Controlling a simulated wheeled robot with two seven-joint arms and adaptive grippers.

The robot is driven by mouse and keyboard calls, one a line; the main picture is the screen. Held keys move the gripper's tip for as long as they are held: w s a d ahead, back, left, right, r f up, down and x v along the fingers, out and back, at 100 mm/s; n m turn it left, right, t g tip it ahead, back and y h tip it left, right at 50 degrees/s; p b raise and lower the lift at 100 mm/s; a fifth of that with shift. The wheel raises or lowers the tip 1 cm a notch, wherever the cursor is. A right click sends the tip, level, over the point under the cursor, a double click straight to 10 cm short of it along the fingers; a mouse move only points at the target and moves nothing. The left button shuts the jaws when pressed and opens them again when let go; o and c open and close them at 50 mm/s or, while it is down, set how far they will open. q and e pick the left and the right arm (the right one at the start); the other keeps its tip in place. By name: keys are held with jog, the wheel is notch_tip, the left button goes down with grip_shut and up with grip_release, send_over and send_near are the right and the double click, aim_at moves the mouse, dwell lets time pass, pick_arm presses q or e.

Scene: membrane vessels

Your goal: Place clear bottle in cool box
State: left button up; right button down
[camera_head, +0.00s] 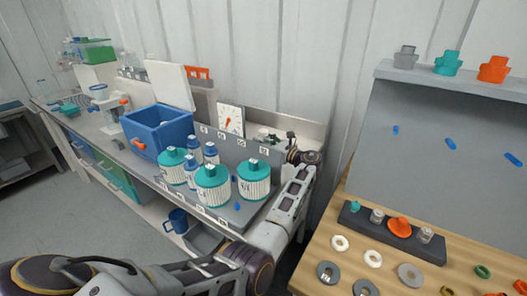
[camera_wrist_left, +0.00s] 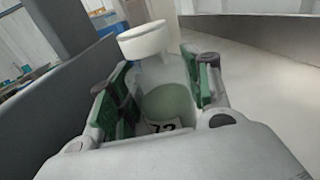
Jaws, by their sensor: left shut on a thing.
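The clear bottle (camera_wrist_left: 168,100) has a white cap and a label reading 72. It stands between the green-padded fingers of my left gripper (camera_wrist_left: 160,78), which is shut on it. In the head view my left gripper (camera_head: 292,143) is at the back of the bench, right of the teal-capped vessels; the bottle cannot be made out clearly there. The cool box (camera_head: 157,132) is a blue open-topped box with an orange latch, left of the vessels. Its white lid (camera_head: 168,85) stands raised behind it. My right gripper is not in view.
Ribbed vessels with teal caps (camera_head: 213,186) and blue-capped bottles (camera_head: 211,152) stand on a grey rack between the cool box and my left arm. A white dial panel (camera_head: 230,120) stands behind. A wooden table with a dark strip (camera_head: 380,232) and rings is at the right.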

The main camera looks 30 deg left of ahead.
pick_arm(q)
jog(key=shift+f, duration=1.85)
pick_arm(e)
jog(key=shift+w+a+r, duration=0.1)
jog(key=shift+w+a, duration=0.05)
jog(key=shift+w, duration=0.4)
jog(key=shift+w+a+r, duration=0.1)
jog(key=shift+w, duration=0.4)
pick_arm(q)
jog(key=shift+f+b, duration=0.1)
jog(key=shift+b, duration=0.2)
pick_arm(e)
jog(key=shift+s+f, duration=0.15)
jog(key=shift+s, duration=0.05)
pick_arm(q)
jog(key=o, duration=0.9)
jog(key=shift+f, duration=0.1)
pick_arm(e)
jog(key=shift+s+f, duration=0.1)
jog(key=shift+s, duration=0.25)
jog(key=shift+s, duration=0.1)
